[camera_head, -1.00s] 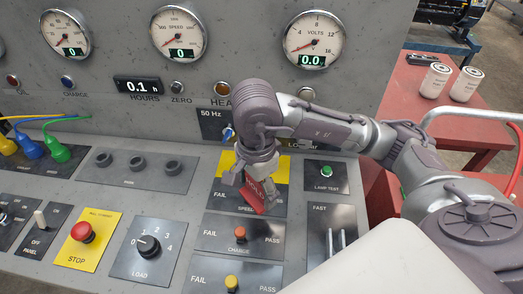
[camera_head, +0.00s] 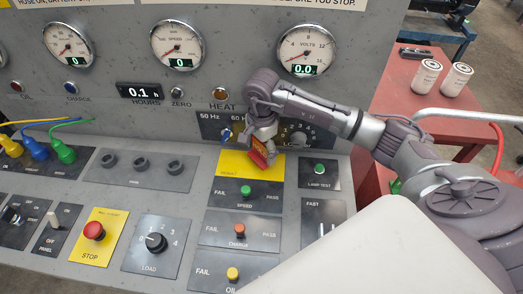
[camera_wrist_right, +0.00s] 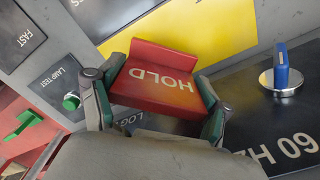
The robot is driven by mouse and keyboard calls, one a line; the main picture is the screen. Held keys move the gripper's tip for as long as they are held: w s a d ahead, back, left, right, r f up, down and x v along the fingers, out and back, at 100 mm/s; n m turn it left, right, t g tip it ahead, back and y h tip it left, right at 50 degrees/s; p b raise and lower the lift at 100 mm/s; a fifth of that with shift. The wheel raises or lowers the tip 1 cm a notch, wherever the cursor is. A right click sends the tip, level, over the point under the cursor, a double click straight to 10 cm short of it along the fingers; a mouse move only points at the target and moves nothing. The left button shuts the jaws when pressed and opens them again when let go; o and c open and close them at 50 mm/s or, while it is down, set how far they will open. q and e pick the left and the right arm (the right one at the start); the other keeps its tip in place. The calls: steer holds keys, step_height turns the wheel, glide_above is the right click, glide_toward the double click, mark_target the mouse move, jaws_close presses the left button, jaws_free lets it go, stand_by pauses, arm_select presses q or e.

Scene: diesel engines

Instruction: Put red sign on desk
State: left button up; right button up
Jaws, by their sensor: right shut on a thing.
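The red sign, marked HOLD in the right wrist view (camera_wrist_right: 155,88), is in my right gripper (camera_head: 260,150). In the head view the sign (camera_head: 258,157) is tilted, in front of the yellow RESULT plate (camera_head: 232,163) on the grey console desk (camera_head: 197,215). The wrist view shows the fingers of the right gripper (camera_wrist_right: 158,95) shut on both sides of the sign. I cannot tell whether its lower edge touches the plate. My left gripper is not in view.
A blue switch (camera_wrist_right: 282,70) and a LOG knob (camera_head: 299,138) are close to the gripper. A green LAMP TEST button (camera_head: 320,169) is to its right. A red table (camera_head: 405,100) with two white cans (camera_head: 426,78) stands at the right.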

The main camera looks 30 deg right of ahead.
mark_target(262, 155)
steer(key=shift+f+p, duration=0.7)
steer(key=shift+f, duration=0.25)
steer(key=shift+w+d+f, duration=0.15)
steer(key=shift+f, duration=0.25)
steer(key=shift+f+b, duration=0.15)
steer(key=shift+b, duration=0.15)
steer(key=o, duration=1.1)
